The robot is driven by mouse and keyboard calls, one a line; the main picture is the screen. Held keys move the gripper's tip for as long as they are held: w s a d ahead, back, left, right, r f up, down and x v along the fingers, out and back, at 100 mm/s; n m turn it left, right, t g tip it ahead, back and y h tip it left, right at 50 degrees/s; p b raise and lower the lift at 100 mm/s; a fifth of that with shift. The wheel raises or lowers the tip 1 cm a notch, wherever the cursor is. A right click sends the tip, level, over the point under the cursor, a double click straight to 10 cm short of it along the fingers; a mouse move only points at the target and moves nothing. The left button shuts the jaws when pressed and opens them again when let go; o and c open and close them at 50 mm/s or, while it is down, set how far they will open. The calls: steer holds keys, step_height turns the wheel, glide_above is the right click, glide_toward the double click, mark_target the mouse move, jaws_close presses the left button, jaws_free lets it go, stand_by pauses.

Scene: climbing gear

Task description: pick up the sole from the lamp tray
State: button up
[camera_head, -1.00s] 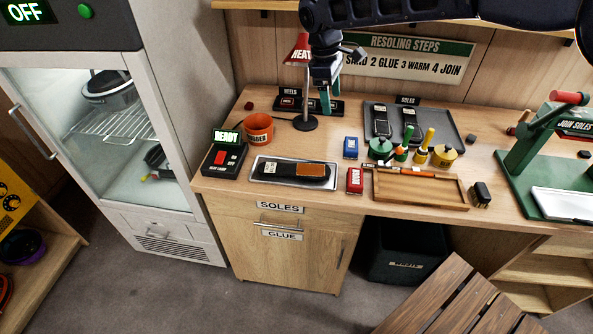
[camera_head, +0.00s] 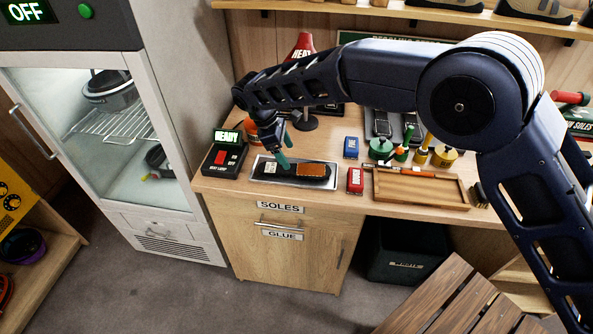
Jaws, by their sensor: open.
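The sole (camera_head: 309,170) is a long black piece with an orange-brown patch on its right part. It lies flat on the silver lamp tray (camera_head: 261,180) near the front edge of the bench. My gripper (camera_head: 284,157) has teal fingers and points down over the left part of the sole. The fingers are open. The sole's left end is partly covered by them, and I cannot tell whether they touch it.
The lamp switch box (camera_head: 223,158) reads READY at left of the tray. The red heat lamp (camera_head: 303,47) stands behind. A red block (camera_head: 355,180) and a blue block (camera_head: 350,147) stand at right, with a wooden tray (camera_head: 420,203) beyond. A glass-door cabinet (camera_head: 95,130) borders the bench.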

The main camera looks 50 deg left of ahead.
mark_target(296, 168)
steer(key=shift+x, duration=2.95)
steer(key=shift+s+d, duration=0.15)
steer(key=c, duration=1.2)
steer(key=shift+r, duration=0.1)
